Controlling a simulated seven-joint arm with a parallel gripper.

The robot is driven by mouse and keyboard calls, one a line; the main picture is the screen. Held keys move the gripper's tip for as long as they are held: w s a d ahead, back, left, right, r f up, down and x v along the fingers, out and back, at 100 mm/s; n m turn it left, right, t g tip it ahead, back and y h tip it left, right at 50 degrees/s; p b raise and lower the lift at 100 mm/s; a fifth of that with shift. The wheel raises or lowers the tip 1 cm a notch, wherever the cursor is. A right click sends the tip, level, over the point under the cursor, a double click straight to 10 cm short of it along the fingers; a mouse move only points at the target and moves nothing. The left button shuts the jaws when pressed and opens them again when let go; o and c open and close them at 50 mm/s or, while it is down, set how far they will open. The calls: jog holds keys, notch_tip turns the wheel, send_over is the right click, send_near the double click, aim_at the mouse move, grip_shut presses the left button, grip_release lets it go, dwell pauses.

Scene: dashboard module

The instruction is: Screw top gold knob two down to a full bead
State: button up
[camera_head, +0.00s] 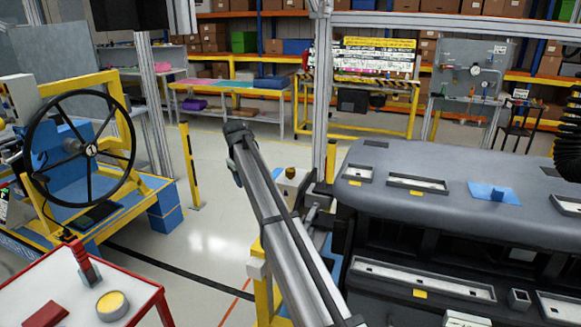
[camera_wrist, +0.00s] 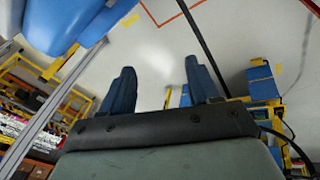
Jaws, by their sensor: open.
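My gripper (camera_wrist: 160,72) shows in the wrist view with its two dark blue fingers apart and only floor between them. In the head view my gripper (camera_head: 238,132) is at the far end of my arm, left of the dashboard module (camera_head: 430,175) and apart from it. A small gold knob (camera_head: 291,173) stands on a pale block by the left end of the module, right of my arm. Whether it is the knob named in the task, and its thread, I cannot tell at this size. No gold knob is clear in the wrist view.
A large black handwheel (camera_head: 90,150) on a yellow and blue stand is at left. A white table (camera_head: 70,295) with red edges is at front left. A grey upright post (camera_head: 321,100) rises close to the module's left end. Open floor lies around my gripper.

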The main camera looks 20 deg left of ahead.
aim_at(290, 169)
jog(key=d+r+n+g, duration=0.2)
jog(key=d+r+g, duration=0.2)
jog(key=d+r, duration=1.4)
jog(key=shift+h, duration=0.4)
jog(key=f, duration=0.4)
jog(key=a+f, duration=0.1)
jog(key=f, duration=0.6)
jog(key=shift+w+a+f, duration=0.3)
jog(key=shift+w+a, duration=0.05)
jog(key=shift+a, duration=0.05)
jog(key=shift+c, duration=0.2)
jog(key=c, duration=1)
